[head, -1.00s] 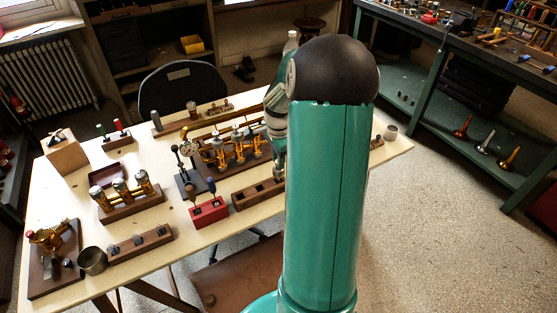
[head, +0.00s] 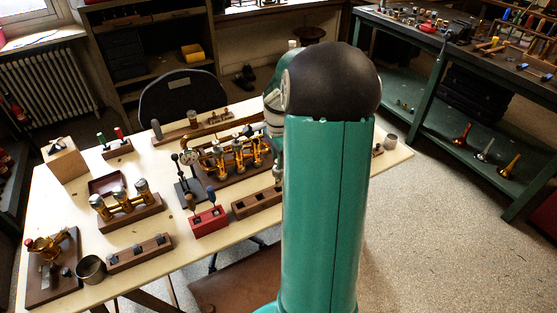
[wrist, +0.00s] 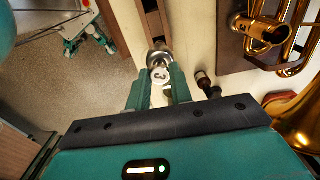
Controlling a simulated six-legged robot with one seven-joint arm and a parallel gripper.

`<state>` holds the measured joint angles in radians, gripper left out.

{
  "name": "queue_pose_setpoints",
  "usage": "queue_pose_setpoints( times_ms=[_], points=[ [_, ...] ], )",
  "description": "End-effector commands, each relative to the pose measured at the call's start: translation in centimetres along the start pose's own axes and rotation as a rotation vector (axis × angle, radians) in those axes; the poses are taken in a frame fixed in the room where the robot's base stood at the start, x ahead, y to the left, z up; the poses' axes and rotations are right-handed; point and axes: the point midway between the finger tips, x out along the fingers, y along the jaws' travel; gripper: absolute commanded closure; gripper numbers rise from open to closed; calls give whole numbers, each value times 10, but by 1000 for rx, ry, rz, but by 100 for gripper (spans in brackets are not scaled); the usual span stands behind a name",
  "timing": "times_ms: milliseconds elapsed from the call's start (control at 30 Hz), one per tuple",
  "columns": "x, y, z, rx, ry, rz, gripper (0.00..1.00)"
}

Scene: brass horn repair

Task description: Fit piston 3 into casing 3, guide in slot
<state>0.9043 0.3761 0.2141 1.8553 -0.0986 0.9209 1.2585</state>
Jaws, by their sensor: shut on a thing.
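My gripper (wrist: 155,95) is shut on a piston (wrist: 160,74) in the wrist view. Its round pale cap bears a dark mark, too small to read surely, and faces the camera. The piston's lower end and guide are hidden. A brass valve assembly (head: 232,156) with several upright casings stands on a dark wooden base in the head view. Brass tubing (wrist: 268,32) shows at upper right in the wrist view, apart from the held piston. Casing 3 and its slot cannot be told apart. In the head view my arm hides the gripper's fingers.
A wooden block with holes (head: 257,203) lies at the table's front edge, beside a red block (head: 209,222) with upright tools. A brown-handled tool (wrist: 206,84) is close right of my gripper. Pale tabletop (head: 75,207) is bare at left.

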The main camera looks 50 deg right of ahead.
Motion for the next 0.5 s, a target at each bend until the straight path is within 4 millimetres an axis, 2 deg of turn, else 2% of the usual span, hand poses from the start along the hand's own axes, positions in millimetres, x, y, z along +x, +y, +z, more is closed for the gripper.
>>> queue_pose_setpoints(
  times_ms=[500],
  points=[
    [-22,0,0,1,0,-2,100]
  ],
)
